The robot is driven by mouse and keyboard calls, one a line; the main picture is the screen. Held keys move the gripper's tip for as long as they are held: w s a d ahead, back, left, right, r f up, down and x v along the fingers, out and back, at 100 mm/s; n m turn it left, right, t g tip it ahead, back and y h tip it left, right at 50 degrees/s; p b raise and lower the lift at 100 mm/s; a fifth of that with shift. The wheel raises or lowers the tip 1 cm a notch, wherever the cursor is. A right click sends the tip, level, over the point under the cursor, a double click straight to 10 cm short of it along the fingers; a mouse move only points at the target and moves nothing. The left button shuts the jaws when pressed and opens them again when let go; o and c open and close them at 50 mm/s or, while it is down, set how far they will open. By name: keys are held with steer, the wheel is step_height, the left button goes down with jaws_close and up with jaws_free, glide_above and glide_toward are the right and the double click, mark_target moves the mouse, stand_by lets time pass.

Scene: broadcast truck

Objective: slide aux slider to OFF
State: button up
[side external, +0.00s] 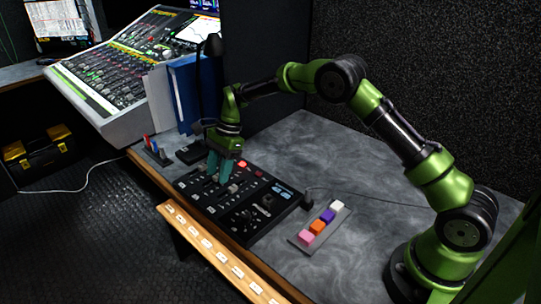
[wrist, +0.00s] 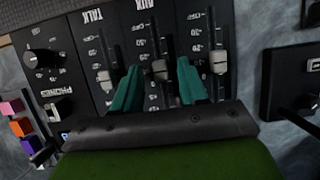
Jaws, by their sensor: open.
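The black control panel (side external: 240,198) lies on the grey desk, with several sliders and knobs. In the wrist view, three light slider caps show: a left one (wrist: 104,76), a middle one (wrist: 160,69) and a right one (wrist: 218,62). The label above the middle track looks like AUX but is partly cut off. OFF-like marks show near the top of the scales, above the numbers, and the middle cap sits below them. My gripper (side external: 221,180), with teal fingers, is open over the panel. In the wrist view its fingertips (wrist: 158,72) straddle the middle cap; contact cannot be told.
A grey strip with coloured blocks (side external: 318,226) lies right of the panel. A mixing console (side external: 125,75), a blue binder (side external: 188,92) and a small stand with pens (side external: 155,150) are behind and left.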

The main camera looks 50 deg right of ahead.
mark_target(198, 194)
jaws_close()
steer(key=a, duration=0.6)
stand_by(0.3)
jaws_free()
steer(key=shift+d, duration=0.1)
steer(key=v, duration=0.7)
steer(key=shift+r, duration=0.3)
